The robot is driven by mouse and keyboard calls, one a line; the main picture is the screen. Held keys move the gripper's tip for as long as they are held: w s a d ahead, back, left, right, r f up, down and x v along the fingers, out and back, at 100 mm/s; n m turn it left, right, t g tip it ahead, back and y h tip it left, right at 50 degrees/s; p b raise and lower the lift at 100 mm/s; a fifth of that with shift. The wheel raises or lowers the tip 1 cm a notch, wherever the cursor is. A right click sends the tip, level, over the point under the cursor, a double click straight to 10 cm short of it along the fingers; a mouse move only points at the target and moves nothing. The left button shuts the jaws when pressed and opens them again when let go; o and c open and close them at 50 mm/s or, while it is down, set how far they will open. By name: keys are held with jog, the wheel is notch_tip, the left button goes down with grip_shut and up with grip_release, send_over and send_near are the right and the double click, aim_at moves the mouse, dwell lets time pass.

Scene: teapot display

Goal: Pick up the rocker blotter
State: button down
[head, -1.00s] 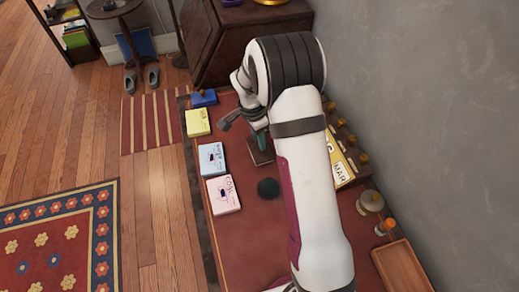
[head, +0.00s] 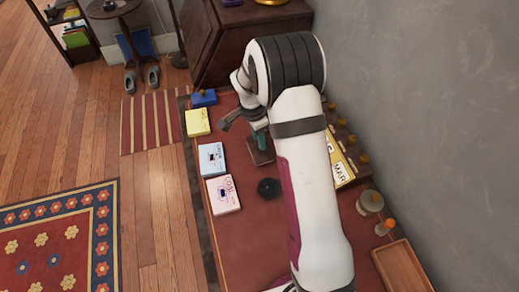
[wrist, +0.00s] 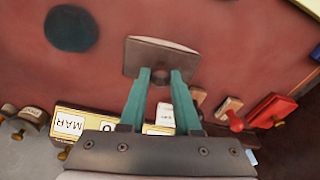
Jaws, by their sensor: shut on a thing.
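The rocker blotter (wrist: 160,57) looks like a dark brown block with a pale, slightly curved edge. My gripper (wrist: 160,78) has its two teal fingers closed on it from above in the wrist view. The part between the fingertips is mostly hidden. In the head view the blotter (head: 261,157) shows beside my arm, with a teal finger (head: 262,140) over it. Whether it touches the red desk top or hangs just above it, I cannot tell.
A dark rounded thing (head: 269,188) sits close by on the desk top (head: 250,250). Cards (head: 223,194) line the left edge. A calendar (head: 341,165) and knobbed stamps stand along the wall side. A wooden tray (head: 403,268) is at the front right.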

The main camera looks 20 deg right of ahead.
jog(key=shift+r, duration=0.6)
notch_tip(320, 180, up, 3)
jog(key=s+d+r, duration=0.7)
jog(key=d, duration=0.2)
jog(key=shift+d, duration=0.2)
jog(key=c, duration=1.2)
grip_release()
grip_shut()
jog(key=s+a+f+n+t, duration=0.15)
jog(key=a+n, duration=0.35)
jog(key=a, duration=0.7)
jog(key=s+a+f+n+g, duration=0.15)
jog(key=a+n, duration=0.25)
jog(key=a, duration=0.7)
jog(key=shift+t+y, duration=0.3)
jog(key=shift+t, duration=0.2)
jog(key=shift+s+f, duration=0.2)
jog(key=shift+f, duration=1.15)
jog(key=shift+s+f, duration=0.2)
jog(key=shift+f, duration=1.15)
